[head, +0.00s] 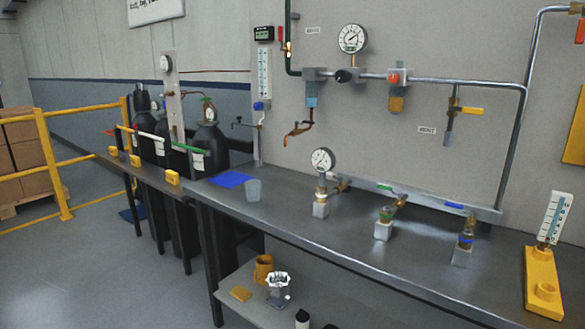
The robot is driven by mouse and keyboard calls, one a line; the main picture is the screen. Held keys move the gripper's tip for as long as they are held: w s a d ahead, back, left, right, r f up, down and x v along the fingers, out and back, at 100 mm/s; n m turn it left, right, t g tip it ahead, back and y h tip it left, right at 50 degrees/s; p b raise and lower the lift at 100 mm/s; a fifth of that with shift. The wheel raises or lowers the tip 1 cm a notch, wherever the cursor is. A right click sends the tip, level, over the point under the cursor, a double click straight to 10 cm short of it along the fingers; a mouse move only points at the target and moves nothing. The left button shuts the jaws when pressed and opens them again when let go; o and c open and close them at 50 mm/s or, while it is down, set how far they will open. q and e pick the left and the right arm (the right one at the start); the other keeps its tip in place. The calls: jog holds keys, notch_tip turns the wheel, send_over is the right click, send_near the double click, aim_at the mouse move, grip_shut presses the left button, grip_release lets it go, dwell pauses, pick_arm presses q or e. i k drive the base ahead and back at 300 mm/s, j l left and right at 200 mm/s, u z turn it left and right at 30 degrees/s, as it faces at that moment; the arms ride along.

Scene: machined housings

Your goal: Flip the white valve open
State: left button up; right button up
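Neither of my grippers is in view. No valve stands out clearly as the white one. A long white bar (148,135) shows at the left, in front of the dark gas cylinders, in line with a green bar (191,149). I cannot tell whether it is a valve handle. On the bench, a fitting with a pale block (320,210) carries a round gauge (321,160). To its right stand a valve with a green handle (385,187) and a fitting with blue parts (466,240).
The grey bench (300,222) has free room at its front. A blue sheet (231,180) and a clear cup (253,190) lie towards its left. A yellow thermometer stand (541,284) is at the right. Pipes and gauges line the wall. A yellow railing (55,162) stands at left.

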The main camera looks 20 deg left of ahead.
aim_at(341, 178)
jog(key=i+u, duration=0.45)
jog(key=i+j, duration=0.15)
jog(key=j, duration=0.35)
jog(key=i+j+z, duration=0.1)
jog(key=j, duration=0.45)
jog(key=i+j, duration=0.15)
jog(key=j, duration=0.35)
jog(key=i+j+z, duration=0.1)
jog(key=j, duration=0.45)
jog(key=i+j, duration=0.1)
jog(key=j, duration=0.45)
